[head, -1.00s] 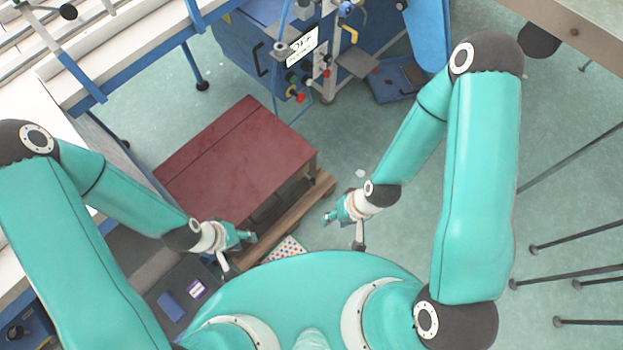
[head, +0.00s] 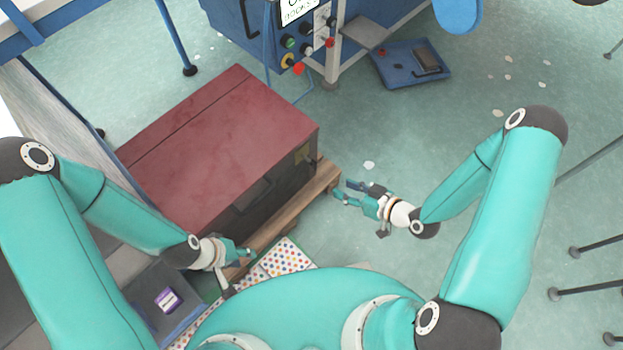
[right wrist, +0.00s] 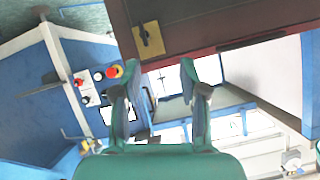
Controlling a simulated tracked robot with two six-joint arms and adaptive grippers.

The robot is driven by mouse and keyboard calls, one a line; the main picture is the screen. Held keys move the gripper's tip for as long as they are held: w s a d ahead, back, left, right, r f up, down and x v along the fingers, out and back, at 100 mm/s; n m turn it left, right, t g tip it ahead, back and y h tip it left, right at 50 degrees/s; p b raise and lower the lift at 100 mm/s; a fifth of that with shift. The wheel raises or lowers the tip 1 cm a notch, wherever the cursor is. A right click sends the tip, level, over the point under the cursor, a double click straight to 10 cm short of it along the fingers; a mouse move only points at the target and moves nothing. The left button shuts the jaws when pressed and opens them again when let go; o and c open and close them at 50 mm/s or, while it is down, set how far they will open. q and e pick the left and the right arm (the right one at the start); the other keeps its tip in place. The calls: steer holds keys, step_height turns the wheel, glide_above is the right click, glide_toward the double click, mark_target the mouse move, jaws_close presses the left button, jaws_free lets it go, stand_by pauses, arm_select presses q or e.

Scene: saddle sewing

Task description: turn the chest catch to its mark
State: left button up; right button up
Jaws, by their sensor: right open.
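A chest with a dark red lid (head: 220,140) and a dark front (head: 268,190) stands left of centre in the head view. A brass catch plate (right wrist: 149,40) with a dark piece on it shows on the chest at the top of the right wrist view. A small brass patch (head: 301,154) shows near the chest front's right end; its mark cannot be made out. My right gripper (head: 346,191) is open and empty, to the right of the chest and apart from it; its open fingers (right wrist: 158,82) show below the plate. My left gripper (head: 250,254) is before the chest's front; its opening is unclear.
The chest rests on a wooden pallet (head: 327,180). A dotted cloth (head: 287,258) and a dark tray with a purple box (head: 167,300) lie near my body. A blue machine (head: 250,40) and a blue floor tray (head: 398,72) are behind. The floor right of the chest is mostly clear.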

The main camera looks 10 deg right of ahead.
mark_target(316, 166)
steer(key=d+f+n+t+y+b, duration=0.25)
steer(key=f+t+b, duration=0.3)
steer(key=b, duration=0.45)
steer(key=b+x, duration=0.1)
steer(key=x, duration=0.4)
steer(key=b+x, duration=0.1)
steer(key=x, duration=0.4)
steer(key=f+b+x, duration=0.1)
steer(key=x, duration=0.4)
steer(key=shift+w+b, duration=0.25)
steer(key=shift+b, duration=0.1)
arm_select(q)
step_height(316, 166, down, 16)
steer(key=shift+f, duration=0.15)
arm_select(e)
jaws_close()
steer(key=shift+a, duration=0.5)
steer(key=shift+s+d+f+m, duration=0.1)
steer(key=shift+d+m, duration=0.15)
steer(key=shift+d, duration=0.1)
